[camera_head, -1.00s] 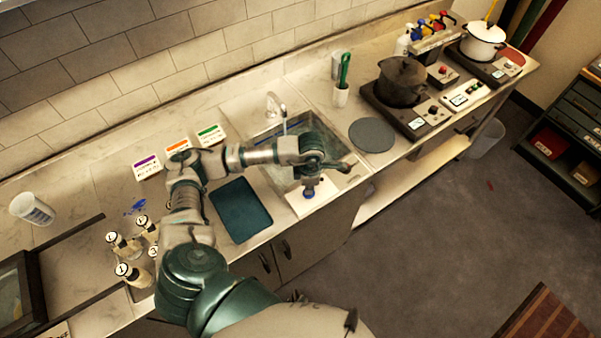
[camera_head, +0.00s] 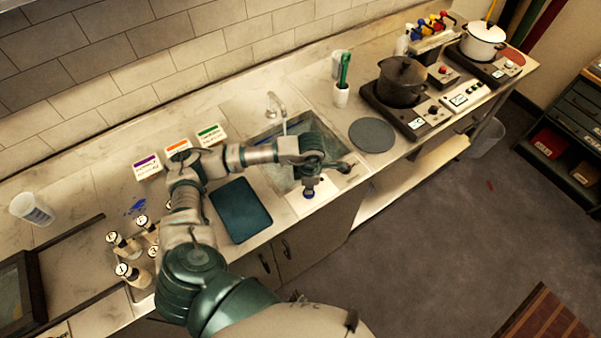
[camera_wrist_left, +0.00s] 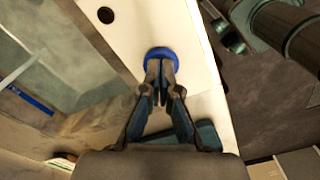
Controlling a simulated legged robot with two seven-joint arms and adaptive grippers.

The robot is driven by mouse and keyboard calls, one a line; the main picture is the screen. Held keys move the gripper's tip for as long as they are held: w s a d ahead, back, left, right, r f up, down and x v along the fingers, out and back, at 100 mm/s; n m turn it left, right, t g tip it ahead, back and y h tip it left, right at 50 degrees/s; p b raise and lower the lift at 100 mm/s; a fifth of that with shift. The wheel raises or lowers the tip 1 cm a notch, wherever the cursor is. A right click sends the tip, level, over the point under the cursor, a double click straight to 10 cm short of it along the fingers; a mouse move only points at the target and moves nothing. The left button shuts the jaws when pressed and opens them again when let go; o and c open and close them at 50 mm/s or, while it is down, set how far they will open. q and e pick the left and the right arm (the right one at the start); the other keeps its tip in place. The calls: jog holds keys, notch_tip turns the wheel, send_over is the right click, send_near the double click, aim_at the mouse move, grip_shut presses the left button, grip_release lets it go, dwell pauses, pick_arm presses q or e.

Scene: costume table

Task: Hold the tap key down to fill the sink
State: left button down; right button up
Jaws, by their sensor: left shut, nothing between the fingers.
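The tap key is a round blue button (camera_wrist_left: 160,55) on a white plate (camera_wrist_left: 200,62) along the sink's front edge. It also shows in the head view (camera_head: 308,194), partly covered. My left gripper (camera_wrist_left: 160,68) is shut and empty. Its fingertips are over the blue button and appear to touch it; how far the button is pressed cannot be told. The metal tap (camera_head: 277,102) stands behind the sink (camera_head: 262,143), and a pale stream seems to come down from it. My left arm and hand hide much of the basin. My right gripper is not in view.
A dark teal mat (camera_head: 240,210) lies left of the sink. A white cup with a green-handled tool (camera_head: 341,93) and a grey round mat (camera_head: 372,135) are right of it. A dark pot (camera_head: 402,80) stands on a burner. Several labelled bottles (camera_head: 130,246) stand at left.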

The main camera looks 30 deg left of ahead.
pick_arm(q)
jog(key=shift+r+p, duration=1.4)
jog(key=shift+r, duration=1.15)
